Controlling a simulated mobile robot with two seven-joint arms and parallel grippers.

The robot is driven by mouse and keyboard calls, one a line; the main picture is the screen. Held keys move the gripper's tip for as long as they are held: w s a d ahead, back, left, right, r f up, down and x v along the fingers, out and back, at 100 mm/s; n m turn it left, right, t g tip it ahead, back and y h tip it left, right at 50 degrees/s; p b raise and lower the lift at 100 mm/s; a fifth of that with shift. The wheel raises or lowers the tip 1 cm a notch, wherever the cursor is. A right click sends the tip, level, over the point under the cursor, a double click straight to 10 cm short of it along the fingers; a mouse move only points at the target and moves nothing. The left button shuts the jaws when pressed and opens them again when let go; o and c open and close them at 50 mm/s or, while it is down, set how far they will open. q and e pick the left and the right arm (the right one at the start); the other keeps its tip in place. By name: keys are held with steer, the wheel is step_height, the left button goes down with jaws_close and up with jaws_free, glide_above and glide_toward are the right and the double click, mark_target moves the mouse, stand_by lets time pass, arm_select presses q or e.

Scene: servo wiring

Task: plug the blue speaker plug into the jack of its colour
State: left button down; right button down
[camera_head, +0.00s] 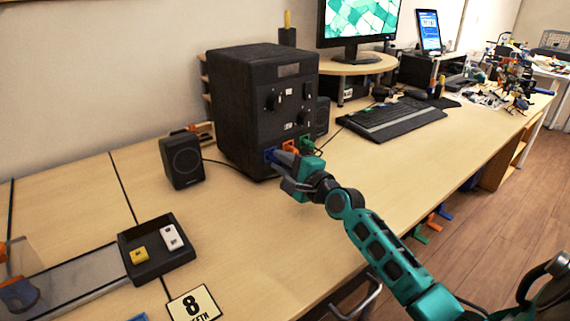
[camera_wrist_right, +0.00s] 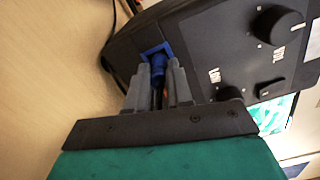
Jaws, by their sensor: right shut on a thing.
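The black box (camera_head: 245,95) stands on the desk with blue (camera_head: 270,155), orange (camera_head: 289,147) and green (camera_head: 306,145) jacks low on its front. My right gripper (camera_head: 284,161) is at the blue jack. In the right wrist view the gripper (camera_wrist_right: 157,82) is shut on the blue plug (camera_wrist_right: 158,68), a finger on each side. The plug's front end points at the blue square jack (camera_wrist_right: 152,49) and overlaps it in the picture. I cannot tell how deep it sits. A dark cable runs back between the fingers. My left gripper is not in view.
A small black speaker (camera_head: 183,160) stands left of the box, with a cable toward it. A dark tray (camera_head: 140,279) holds a yellow and a white piece. The keyboard (camera_head: 398,118) is to the right.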

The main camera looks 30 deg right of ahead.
steer(key=shift+w, duration=0.65)
steer(key=c, duration=0.9)
jaws_free()
steer(key=shift+c, duration=0.2)
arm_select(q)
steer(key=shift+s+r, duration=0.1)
arm_select(e)
steer(key=shift+s+a, duration=0.1)
